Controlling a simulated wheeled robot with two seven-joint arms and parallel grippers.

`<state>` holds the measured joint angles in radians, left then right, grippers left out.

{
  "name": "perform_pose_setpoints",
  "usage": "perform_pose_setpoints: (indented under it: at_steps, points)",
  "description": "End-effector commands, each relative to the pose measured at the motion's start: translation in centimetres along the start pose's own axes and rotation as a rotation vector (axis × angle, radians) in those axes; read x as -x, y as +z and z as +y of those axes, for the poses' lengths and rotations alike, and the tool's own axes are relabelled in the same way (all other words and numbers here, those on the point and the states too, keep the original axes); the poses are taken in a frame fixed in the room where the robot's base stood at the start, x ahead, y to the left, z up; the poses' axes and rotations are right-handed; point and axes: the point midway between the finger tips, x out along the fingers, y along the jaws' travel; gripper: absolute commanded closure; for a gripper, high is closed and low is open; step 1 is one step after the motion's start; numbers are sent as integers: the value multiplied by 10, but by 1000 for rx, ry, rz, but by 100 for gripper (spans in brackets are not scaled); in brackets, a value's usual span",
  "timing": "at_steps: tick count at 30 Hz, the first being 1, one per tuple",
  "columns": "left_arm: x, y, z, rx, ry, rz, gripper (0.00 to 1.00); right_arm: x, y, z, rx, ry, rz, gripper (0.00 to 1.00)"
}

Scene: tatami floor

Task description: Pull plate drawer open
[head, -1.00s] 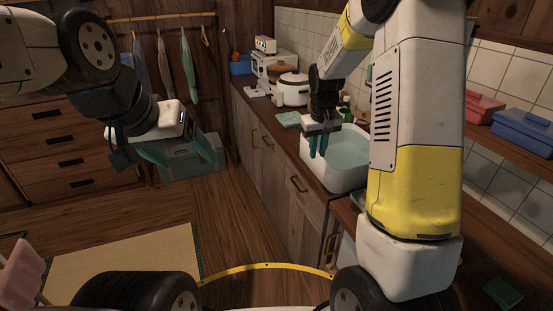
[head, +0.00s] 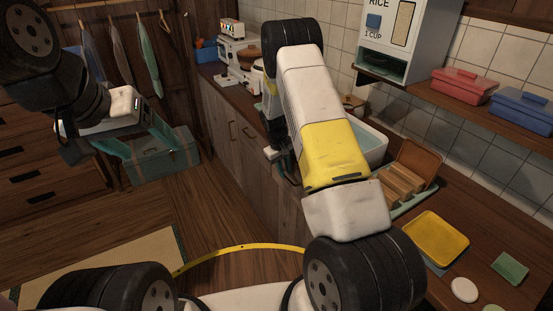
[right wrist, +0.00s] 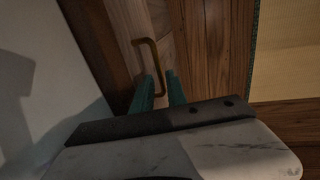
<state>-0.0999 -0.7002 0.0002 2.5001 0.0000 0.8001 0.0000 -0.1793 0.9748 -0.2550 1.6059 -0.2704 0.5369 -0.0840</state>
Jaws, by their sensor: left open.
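The drawer front is a light wooden panel with a brown metal bar handle (right wrist: 151,58) in the right wrist view. My right gripper (right wrist: 158,88) has its two teal fingers apart at the handle, and the handle's lower end shows between them. I cannot tell whether a finger touches it. In the head view my right gripper (head: 284,165) is small and partly hidden by my own right arm, beside the wooden counter front (head: 262,178); that handle is hidden there. My left gripper (head: 136,139) hangs at the left with its teal fingers apart and empty.
The counter holds a white sink basin (head: 371,146), a wooden divided box (head: 400,184), a yellow tray (head: 436,238) and a white round dish (head: 464,290). A teal chest (head: 165,158) stands on the floor at the left. The wooden floor before the counter is clear.

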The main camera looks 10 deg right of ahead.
Motion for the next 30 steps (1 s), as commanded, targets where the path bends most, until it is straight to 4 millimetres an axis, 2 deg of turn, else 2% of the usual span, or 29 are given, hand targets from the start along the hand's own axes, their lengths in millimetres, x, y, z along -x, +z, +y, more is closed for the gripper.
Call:
perform_pose_setpoints:
  at_steps: [3, 6, 14, 17, 30]
  points:
    - [0, 0, 0, 0, 0, 0, 25, -13, 0, 0, 0, 0, -1, 82]
    - [0, 0, 0, 0, 0, 0, 25, -18, 0, 0, 0, 0, 0, 82]
    - [0, 0, 0, 0, 0, 0, 25, -20, 0, 0, 0, 0, 1, 82]
    - [0, 0, 0, 0, 0, 0, 25, -20, 0, 0, 0, 0, 1, 100]
    - [0, 0, 0, 0, 0, 0, 25, -19, 0, 0, 0, 0, 1, 100]
